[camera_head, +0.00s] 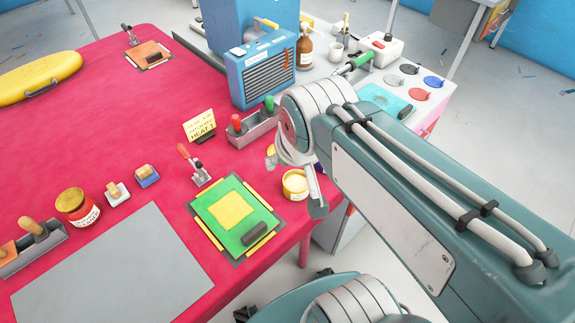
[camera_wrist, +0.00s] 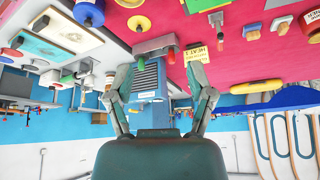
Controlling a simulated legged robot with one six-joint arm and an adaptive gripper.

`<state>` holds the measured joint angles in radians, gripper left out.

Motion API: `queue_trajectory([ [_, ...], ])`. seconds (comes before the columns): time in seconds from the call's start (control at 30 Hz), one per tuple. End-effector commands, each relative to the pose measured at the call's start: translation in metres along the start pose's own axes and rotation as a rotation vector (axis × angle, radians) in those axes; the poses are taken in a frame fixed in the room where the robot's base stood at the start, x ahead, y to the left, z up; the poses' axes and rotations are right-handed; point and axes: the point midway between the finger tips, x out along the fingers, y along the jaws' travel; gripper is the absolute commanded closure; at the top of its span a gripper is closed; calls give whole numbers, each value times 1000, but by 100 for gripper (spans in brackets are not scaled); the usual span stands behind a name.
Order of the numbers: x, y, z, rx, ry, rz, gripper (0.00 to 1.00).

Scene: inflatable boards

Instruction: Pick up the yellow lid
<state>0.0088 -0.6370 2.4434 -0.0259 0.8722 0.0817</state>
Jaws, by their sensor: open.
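In the head view a small yellow piece (camera_head: 271,150), which looks like the yellow lid, shows on the red table's right side. My gripper hides most of it. A small jar with a pale yellow top (camera_head: 295,184) stands just in front of it. My gripper (camera_head: 298,172) is over this edge of the table, close to both. The upside-down wrist view shows my gripper's two fingers (camera_wrist: 162,77) spread wide with nothing between them. A yellow round thing (camera_wrist: 129,3) is cut off at its top edge; I cannot tell whether it is the lid or jar.
A grey holder (camera_head: 257,131) with red and green handles stands behind my gripper. A yellow sign (camera_head: 200,126), a toggle clamp (camera_head: 198,172) and a green board (camera_head: 232,215) are to the left. A blue heater box (camera_head: 262,70) stands farther back. The red table's middle is clear.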

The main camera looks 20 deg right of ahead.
Motion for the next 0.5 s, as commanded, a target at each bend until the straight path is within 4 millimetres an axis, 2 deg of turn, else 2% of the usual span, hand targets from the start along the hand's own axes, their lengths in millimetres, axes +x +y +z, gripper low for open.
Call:
queue_trajectory([
  [0.1, 21, 5, -28, 78, -40, 30, 31],
  [0.27, 54, 13, -61, 182, -77, 72, 31],
  [0.5, 118, 25, -103, 331, -126, 133, 31],
])
